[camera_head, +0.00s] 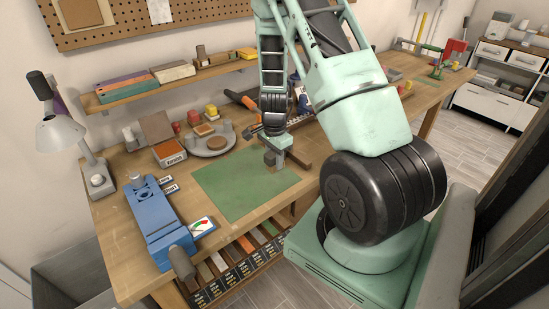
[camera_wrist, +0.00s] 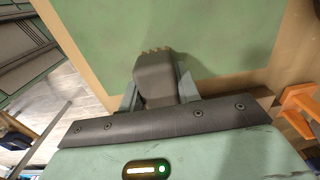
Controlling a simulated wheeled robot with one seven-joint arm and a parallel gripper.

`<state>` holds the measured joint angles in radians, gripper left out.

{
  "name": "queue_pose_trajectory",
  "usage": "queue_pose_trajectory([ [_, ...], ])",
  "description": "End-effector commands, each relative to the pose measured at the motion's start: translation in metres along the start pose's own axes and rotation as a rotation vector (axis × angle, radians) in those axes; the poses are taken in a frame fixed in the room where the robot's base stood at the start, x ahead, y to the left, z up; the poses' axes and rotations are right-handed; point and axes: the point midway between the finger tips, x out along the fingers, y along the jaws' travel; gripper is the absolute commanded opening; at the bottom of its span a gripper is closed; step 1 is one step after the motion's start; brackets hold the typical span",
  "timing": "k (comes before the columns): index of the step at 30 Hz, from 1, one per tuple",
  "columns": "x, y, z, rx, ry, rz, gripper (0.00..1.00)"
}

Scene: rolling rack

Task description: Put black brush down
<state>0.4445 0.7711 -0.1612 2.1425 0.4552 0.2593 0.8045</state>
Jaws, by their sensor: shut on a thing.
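My gripper (camera_head: 275,158) is over the right part of the green mat (camera_head: 225,190) on the workbench. In the wrist view my gripper (camera_wrist: 158,92) is shut on the black brush (camera_wrist: 155,72), a dark grey block with tan bristle tips at its far end. The brush also shows small and dark under my gripper in the head view (camera_head: 270,159). The green mat fills the upper part of the wrist view (camera_wrist: 220,40). I cannot tell whether the brush touches the mat.
A round grey tray (camera_head: 208,146) and an orange-white box (camera_head: 169,153) stand behind. A lamp (camera_head: 65,135) is at the left. The mat's left part is clear.

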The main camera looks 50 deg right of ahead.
Motion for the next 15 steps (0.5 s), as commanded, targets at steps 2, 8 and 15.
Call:
queue_pose_trajectory([
  [2,0.0007,0.0000,0.0000,0.000,0.000,0.000,0.08],
  [8,0.0029,0.0002,0.0000,0.000,0.000,0.001,0.54],
  [15,0.0026,0.0002,0.0000,0.000,0.000,0.001,0.54],
])
